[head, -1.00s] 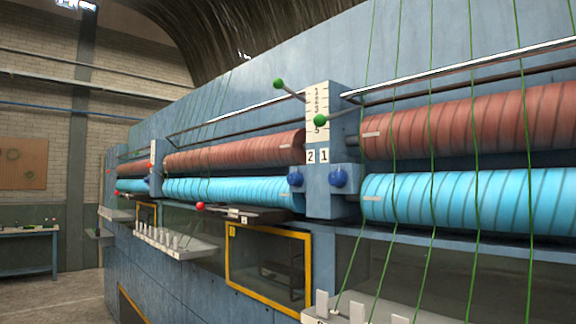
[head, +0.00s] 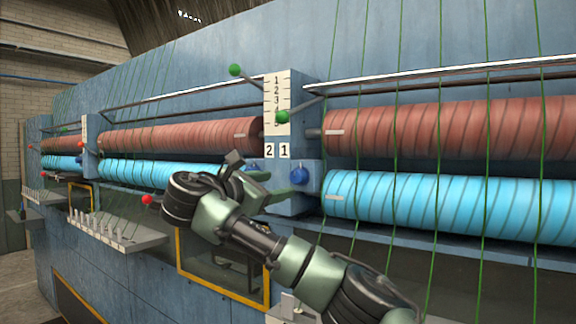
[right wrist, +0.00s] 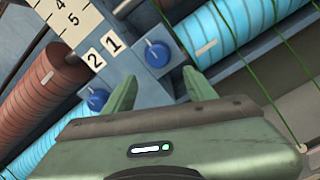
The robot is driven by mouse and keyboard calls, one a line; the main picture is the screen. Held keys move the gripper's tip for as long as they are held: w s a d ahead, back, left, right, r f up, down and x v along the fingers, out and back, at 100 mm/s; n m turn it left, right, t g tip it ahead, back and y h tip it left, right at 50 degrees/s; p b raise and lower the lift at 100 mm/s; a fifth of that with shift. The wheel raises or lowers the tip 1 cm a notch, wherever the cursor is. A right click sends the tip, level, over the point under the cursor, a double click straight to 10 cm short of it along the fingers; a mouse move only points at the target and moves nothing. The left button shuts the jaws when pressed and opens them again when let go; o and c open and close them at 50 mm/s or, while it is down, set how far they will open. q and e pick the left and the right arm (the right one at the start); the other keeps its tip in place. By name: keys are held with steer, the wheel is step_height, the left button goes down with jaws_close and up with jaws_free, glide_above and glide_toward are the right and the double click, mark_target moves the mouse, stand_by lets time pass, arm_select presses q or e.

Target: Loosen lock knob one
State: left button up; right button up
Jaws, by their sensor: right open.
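Lock knob one (head: 299,176) is a round blue knob on the blue-grey post, below the label 1. It also shows in the right wrist view (right wrist: 157,53), with a white mark on its face. A matching blue knob (right wrist: 97,99) sits by the label 2, partly behind a finger in the right wrist view. My right gripper (head: 268,172) is open and empty in front of the post. In the right wrist view its fingertips (right wrist: 160,76) point toward knob one, which appears ahead between them, apart from both. My left gripper is not in view.
Red rollers (head: 430,128) and light blue rollers (head: 440,205) run on both sides of the post. Green strands hang in front of the right-hand rollers. Two green-ball levers (head: 282,116) stick out near the number scale (head: 277,95). A yellow-framed window (head: 268,290) lies below.

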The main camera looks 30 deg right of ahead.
mark_target(295, 177)
steer(key=p+x, duration=0.1)
steer(key=x, duration=0.1)
steer(key=r+p+x, duration=0.1)
steer(key=p+x, duration=0.2)
steer(key=x, duration=0.2)
steer(key=shift+s+d+r, duration=0.15)
steer(key=shift+s+r, duration=0.15)
steer(key=shift+w+d+f+p, duration=0.1)
steer(key=shift+w+d+p, duration=0.1)
steer(key=shift+d+p, duration=0.1)
steer(key=shift+w+a+f, duration=0.1)
steer(key=shift+a, duration=0.05)
jaws_close()
